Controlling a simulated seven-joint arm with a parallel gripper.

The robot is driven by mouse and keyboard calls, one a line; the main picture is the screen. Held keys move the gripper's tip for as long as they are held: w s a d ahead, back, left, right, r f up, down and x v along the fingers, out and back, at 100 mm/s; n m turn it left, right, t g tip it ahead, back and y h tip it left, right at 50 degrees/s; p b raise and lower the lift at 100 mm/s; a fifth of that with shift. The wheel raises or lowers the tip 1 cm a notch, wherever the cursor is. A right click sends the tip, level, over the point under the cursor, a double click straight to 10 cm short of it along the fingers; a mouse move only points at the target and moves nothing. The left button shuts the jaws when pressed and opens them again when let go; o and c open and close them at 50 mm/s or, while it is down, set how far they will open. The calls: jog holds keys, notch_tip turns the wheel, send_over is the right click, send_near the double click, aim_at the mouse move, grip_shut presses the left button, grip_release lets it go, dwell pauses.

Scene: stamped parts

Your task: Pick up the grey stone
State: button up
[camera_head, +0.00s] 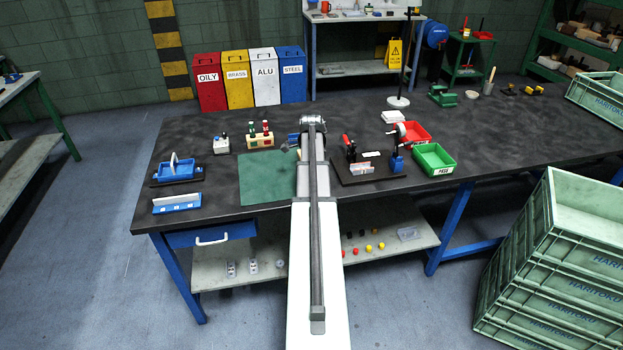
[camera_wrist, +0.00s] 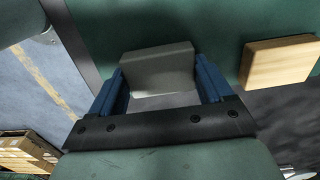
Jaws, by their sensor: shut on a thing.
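The grey stone (camera_wrist: 158,66) is a flat-faced block in the wrist view, between the two blue fingers of my gripper (camera_wrist: 161,80). The fingers are shut on its left and right sides. Behind it lies the green mat (camera_wrist: 215,22), which also shows on the bench in the head view (camera_head: 262,180). Whether the stone touches the mat or is held above it, I cannot tell. In the head view my own arm covers the stone and most of the gripper.
A pale wooden block (camera_wrist: 280,62) is close to the right of my gripper in the wrist view. On the bench stand a blue tray (camera_head: 180,172), a wooden rack with bottles (camera_head: 260,141), a dark fixture board (camera_head: 368,172) and a green bin (camera_head: 434,159).

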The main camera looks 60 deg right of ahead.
jog(key=shift+c, duration=0.5)
jog(key=shift+r, duration=0.1)
notch_tip(320, 180, up, 10)
dwell(0.4)
jog(key=o, duration=0.6)
jog(key=c, duration=0.4)
jog(key=s+d+n, duration=0.3)
jog(key=s+n, duration=0.1)
jog(key=n, duration=0.1)
jog(key=s+d+n, duration=0.3)
jog(key=d+n, duration=0.1)
jog(key=n, duration=0.2)
jog(key=s+d+n, duration=0.4)
jog(key=n, duration=0.2)
jog(key=shift+s+d+f, duration=0.15)
jog(key=shift+s+f, duration=0.2)
